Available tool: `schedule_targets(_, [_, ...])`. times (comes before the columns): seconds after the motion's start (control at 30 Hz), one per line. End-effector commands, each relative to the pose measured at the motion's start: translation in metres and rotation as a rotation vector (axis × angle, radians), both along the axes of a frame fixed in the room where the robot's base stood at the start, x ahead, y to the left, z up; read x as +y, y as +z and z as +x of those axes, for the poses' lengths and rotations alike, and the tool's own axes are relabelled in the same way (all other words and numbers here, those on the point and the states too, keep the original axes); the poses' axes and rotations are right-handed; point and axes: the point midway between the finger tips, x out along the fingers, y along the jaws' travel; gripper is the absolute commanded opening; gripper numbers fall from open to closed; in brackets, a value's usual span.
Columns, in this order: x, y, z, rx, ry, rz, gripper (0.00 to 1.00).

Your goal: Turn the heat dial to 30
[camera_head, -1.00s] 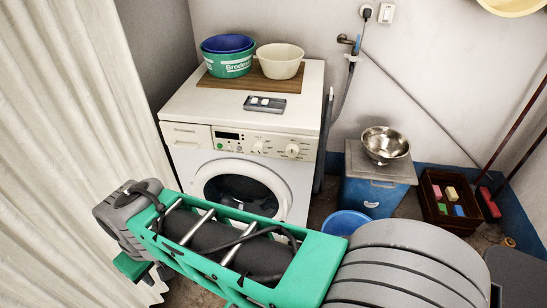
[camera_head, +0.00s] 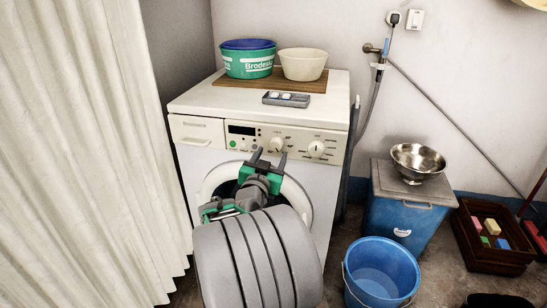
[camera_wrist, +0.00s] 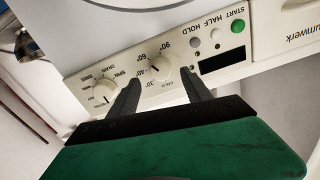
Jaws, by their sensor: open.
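The heat dial (camera_head: 277,145) is a round cream knob on the front panel of the white washing machine (camera_head: 182,158). In the wrist view the dial (camera_wrist: 160,72) has marks around it including 90, 60, 40, 30 and COLD; I cannot tell which mark it points to. My gripper (camera_head: 269,156) is open and empty in front of the panel. In the wrist view its two dark fingers (camera_wrist: 160,79) lie on either side of the dial, apart from each other. I cannot tell whether they touch it.
A second dial (camera_head: 316,149), marked SPIN, sits right of the heat dial. A display (camera_wrist: 222,61) and buttons (camera_wrist: 237,27) are on its other side. Tubs (camera_head: 248,64) and a soap tray (camera_head: 286,99) stand on top. A blue bucket (camera_head: 381,275) stands on the floor at right.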

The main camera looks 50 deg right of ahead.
Motion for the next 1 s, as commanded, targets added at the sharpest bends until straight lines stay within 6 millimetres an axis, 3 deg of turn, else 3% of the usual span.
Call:
schedule_targets(0.2, [-0.029,-0.001,0.012,0.002,-0.001,0.002,0.57])
schedule_targets(0.47, [-0.032,-0.001,0.014,0.003,0.001,0.001,0.57])
schedule_targets(1.0, [-0.032,-0.001,0.014,0.003,0.001,0.002,0.15])
